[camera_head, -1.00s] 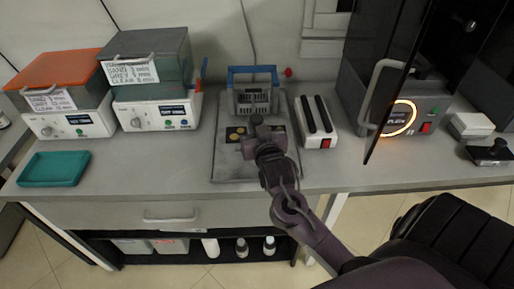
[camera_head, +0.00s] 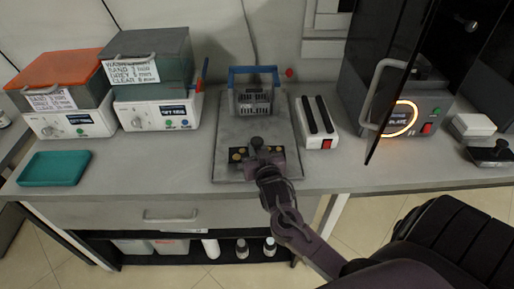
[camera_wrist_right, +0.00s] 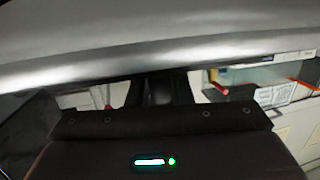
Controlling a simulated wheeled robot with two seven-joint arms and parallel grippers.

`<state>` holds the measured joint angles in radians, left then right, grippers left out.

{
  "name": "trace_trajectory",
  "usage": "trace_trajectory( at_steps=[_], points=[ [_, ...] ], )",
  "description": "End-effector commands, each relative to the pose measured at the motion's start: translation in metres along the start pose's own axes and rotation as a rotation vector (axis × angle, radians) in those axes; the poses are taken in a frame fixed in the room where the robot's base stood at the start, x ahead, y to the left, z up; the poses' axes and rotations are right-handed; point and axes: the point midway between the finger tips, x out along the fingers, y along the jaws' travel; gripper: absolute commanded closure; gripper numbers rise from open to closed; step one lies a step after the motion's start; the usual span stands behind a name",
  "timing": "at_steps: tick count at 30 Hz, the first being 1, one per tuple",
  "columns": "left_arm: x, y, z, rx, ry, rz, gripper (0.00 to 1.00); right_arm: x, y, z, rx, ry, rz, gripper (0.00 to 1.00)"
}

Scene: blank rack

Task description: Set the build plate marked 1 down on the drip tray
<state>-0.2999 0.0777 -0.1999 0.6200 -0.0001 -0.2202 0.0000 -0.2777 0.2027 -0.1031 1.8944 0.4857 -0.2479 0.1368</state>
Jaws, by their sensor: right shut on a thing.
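My right gripper (camera_head: 264,167) is shut on a dark build plate (camera_head: 240,156) with gold round spots and a knob on top. I cannot read a number on it. The plate is over the front part of a flat grey tray (camera_head: 226,133) on the bench; I cannot tell whether it touches. In the right wrist view a grey metallic surface (camera_wrist_right: 150,40) fills the top, close to the jaws. A shallow teal tray (camera_head: 54,168) lies empty at the far left of the bench. I cannot tell for sure which tray is the drip tray. My left gripper is not in view.
A blue-handled basket (camera_head: 252,101) stands at the back of the grey tray. A white block with two black slots (camera_head: 318,122) is to its right, then a machine with a glowing ring (camera_head: 401,119). Two washing units (camera_head: 157,112) stand at left. Bench between teal and grey trays is clear.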

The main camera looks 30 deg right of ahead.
Motion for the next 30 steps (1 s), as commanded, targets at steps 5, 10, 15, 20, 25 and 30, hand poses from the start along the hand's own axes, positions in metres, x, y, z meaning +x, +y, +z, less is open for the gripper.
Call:
trace_trajectory(
  at_steps=[5,10,15,20,25,30],
  points=[
    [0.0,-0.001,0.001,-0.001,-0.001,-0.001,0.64,0.0,0.0,0.0,0.0,0.0,0.0,0.6],
    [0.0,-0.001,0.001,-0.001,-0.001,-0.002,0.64,0.0,0.0,0.0,0.0,0.0,0.0,0.59],
    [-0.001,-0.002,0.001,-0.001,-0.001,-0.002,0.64,-0.001,0.0,-0.004,0.0,0.0,0.0,0.59],
    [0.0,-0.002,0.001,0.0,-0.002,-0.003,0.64,-0.021,-0.001,0.0,0.0,-0.004,-0.002,0.59],
    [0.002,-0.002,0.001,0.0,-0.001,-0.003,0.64,-0.058,0.0,0.0,0.001,-0.005,-0.001,0.59],
    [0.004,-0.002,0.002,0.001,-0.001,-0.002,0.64,-0.092,0.0,-0.001,0.001,-0.004,0.0,0.59]
  ],
)
